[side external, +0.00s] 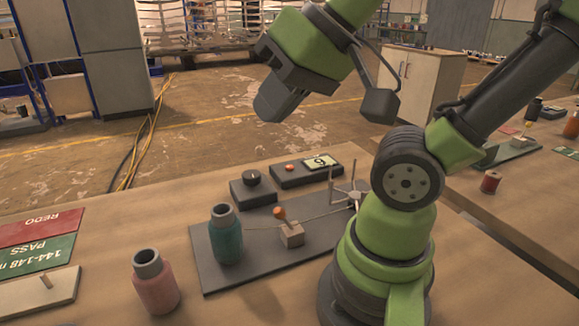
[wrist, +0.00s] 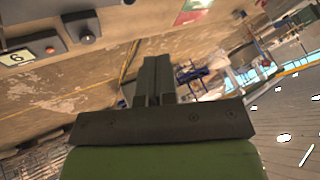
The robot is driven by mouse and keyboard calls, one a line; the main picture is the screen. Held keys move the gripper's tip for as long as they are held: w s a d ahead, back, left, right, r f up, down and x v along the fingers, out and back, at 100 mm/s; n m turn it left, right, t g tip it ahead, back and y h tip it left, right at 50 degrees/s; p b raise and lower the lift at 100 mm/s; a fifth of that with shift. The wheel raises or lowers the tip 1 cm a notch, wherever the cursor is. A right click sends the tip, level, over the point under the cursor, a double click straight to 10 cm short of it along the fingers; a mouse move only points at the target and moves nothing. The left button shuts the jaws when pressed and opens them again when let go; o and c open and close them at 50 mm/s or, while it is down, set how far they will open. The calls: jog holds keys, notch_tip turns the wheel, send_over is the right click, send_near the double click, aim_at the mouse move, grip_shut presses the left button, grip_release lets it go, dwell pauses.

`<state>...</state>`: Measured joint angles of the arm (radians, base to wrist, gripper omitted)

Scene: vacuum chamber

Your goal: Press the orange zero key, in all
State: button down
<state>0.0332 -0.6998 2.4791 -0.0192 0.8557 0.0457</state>
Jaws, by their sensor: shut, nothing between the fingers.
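The orange zero key (side external: 290,168) is a small round button on top of a dark box (side external: 278,180), beside a lit display (side external: 320,162) with one digit. The key also shows small in the wrist view (wrist: 50,49), at the upper left next to the display (wrist: 17,57). My gripper (side external: 272,108) is shut and empty, high above and behind the box in the side view. It is well apart from the key. In the wrist view its fingers (wrist: 157,68) lie together, pointing away from the box.
A black knob (side external: 252,177) sits on a smaller box left of the key. In front, a dark plate (side external: 205,262) carries a teal bottle (side external: 226,240), a wooden block (side external: 292,235) with an orange-tipped lever and a pronged stand (side external: 345,193). A pink bottle (side external: 155,285) stands front left.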

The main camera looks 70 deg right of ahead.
jog(key=w+d+m+h, duration=0.45)
jog(key=w+d, duration=0.35)
jog(key=d, duration=0.3)
jog(key=m+h, duration=0.3)
jog(key=m, duration=0.5)
send_over(292, 166)
notch_tip(292, 166, down, 17)
jog(key=shift+r+n, duration=0.1)
jog(key=shift+n, duration=0.15)
jog(key=shift+f, duration=4.45)
jog(key=shift+f, duration=0.4)
